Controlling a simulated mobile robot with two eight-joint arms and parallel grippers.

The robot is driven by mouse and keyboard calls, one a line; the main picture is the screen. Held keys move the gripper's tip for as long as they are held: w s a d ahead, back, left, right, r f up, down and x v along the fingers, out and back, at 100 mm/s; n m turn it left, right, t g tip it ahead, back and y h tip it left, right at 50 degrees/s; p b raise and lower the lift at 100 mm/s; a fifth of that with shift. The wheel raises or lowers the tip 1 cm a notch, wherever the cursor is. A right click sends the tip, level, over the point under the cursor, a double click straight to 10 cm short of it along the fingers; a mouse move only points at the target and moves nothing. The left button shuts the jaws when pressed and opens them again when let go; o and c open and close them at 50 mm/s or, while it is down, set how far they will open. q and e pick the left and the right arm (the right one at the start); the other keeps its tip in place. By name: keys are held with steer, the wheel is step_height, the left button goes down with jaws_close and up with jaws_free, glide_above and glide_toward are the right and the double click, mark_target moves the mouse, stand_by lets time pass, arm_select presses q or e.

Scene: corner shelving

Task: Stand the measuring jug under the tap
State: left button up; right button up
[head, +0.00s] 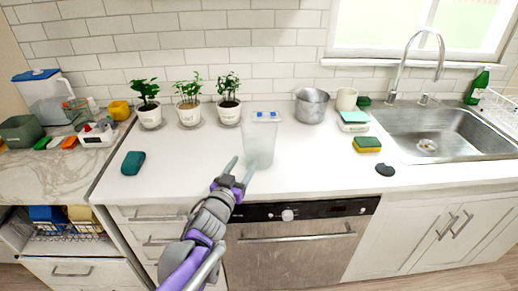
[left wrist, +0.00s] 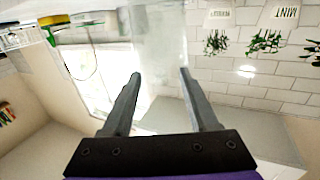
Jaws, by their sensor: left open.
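A tall clear vessel (head: 259,148), which looks like the measuring jug, stands upright on the white counter, with a blue-and-white patch at its top. It also shows between and beyond the fingers in the left wrist view (left wrist: 158,45). My left gripper (head: 239,168) is open at its near left side, fingers pointing toward it. Whether a finger touches it I cannot tell. The curved metal tap (head: 409,50) rises behind the steel sink (head: 470,140) at the right. The sink holds only its drain. My right gripper is not in view.
Three potted herbs (head: 190,114) stand behind left. A metal pot (head: 311,105), a beige cup (head: 346,99), sponges (head: 367,144) and a dark round item (head: 385,170) lie between jug and sink. A green bottle (head: 478,86) stands right of the tap.

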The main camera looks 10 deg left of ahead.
mark_target(248, 156)
arm_select(q)
steer(key=w, duration=0.5)
steer(key=shift+w+d, duration=0.2)
steer(key=shift+d, duration=0.05)
steer(key=shift+s, duration=0.1)
jaws_close()
steer(key=shift+r, duration=0.1)
stand_by(1.0)
